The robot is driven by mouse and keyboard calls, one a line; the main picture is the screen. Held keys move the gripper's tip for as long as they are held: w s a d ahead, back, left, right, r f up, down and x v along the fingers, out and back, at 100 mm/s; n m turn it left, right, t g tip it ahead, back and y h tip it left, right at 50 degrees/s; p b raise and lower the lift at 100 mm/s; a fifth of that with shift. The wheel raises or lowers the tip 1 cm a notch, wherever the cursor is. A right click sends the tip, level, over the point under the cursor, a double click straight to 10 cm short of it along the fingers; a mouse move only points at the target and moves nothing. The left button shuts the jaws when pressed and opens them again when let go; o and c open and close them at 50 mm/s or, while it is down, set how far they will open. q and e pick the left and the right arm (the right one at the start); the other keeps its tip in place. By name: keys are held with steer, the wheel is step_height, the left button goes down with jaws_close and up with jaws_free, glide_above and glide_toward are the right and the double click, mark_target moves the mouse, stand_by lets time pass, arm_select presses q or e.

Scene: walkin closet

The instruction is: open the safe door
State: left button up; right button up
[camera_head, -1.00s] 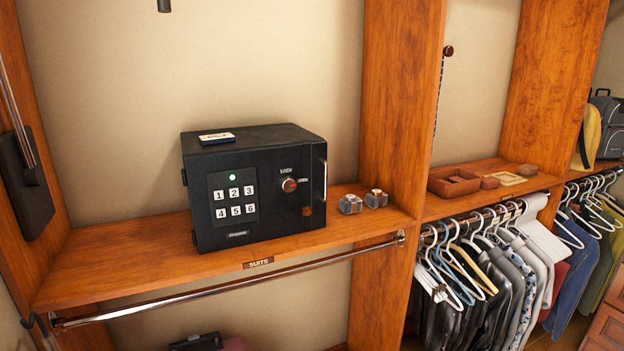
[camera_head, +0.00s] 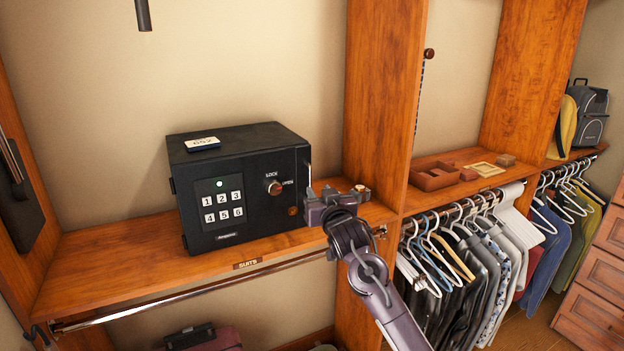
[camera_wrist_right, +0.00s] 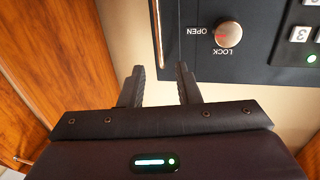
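The black safe (camera_head: 225,245) stands on the wooden shelf with its door (camera_head: 250,205) shut. The door has a number keypad (camera_head: 222,206), a lit green light (camera_head: 219,183) and a round knob (camera_head: 274,188) between the LOCK and OPEN labels. The knob (camera_wrist_right: 228,33) also shows in the right wrist view, its red mark seeming to face OPEN. A slim upright handle (camera_wrist_right: 157,22) is at the door's free edge. My right gripper (camera_head: 328,194) is just right of that edge. In the wrist view its fingers (camera_wrist_right: 161,80) are apart and empty, short of the handle. My left gripper is out of view.
A labelled tag (camera_head: 202,144) lies on top of the safe. A small metallic item (camera_head: 360,191) sits on the shelf behind my right gripper. A wooden upright (camera_head: 385,100) stands to the right, and a hanging rail (camera_head: 200,297) runs below the shelf front.

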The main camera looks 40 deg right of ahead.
mark_target(311, 179)
steer(key=p+x, duration=0.2)
steer(key=x, duration=0.4)
steer(key=shift+w+d+r+p, duration=0.15)
steer(key=shift+w+p, duration=0.15)
steer(key=shift+p, duration=0.1)
steer(key=shift+w+d, duration=0.25)
steer(key=shift+w, duration=0.25)
steer(key=shift+c, duration=0.3)
jaws_close()
